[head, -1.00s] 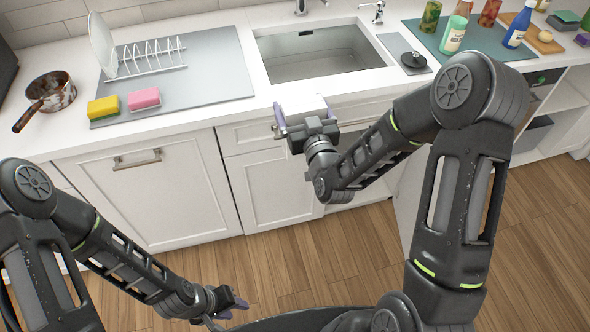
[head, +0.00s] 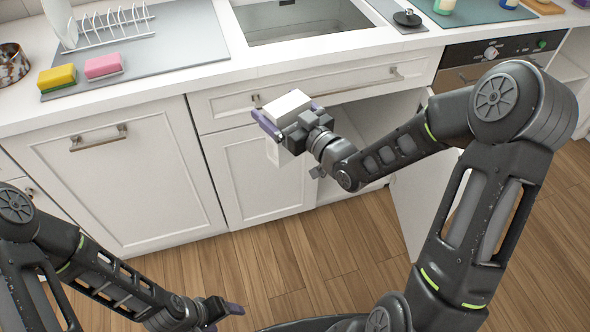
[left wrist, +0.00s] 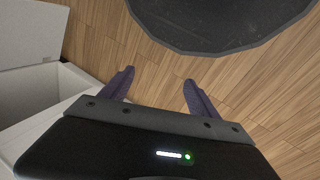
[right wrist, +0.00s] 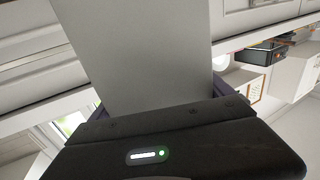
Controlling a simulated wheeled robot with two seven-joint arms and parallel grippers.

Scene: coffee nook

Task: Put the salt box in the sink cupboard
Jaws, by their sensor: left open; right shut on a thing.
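The white salt box (head: 287,106) is in my right gripper (head: 293,117), which is shut on it. It is held in front of the drawer-like panel below the sink, below the counter edge. In the right wrist view the box (right wrist: 140,50) is a large plain pale block between the fingers. The sink cupboard (head: 365,135) stands partly open to the right of the box; its right door (head: 408,200) is swung outward and its left door (head: 258,178) is shut. My right forearm hides part of the opening. My left gripper (left wrist: 159,78) is open and empty, low over the floor.
The sink (head: 300,20) is above the cupboard. Pink (head: 103,66) and yellow (head: 57,78) sponges lie on the grey mat (head: 190,50) near the dish rack. An oven panel (head: 490,55) is at right. The wooden floor (head: 270,260) in front is clear.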

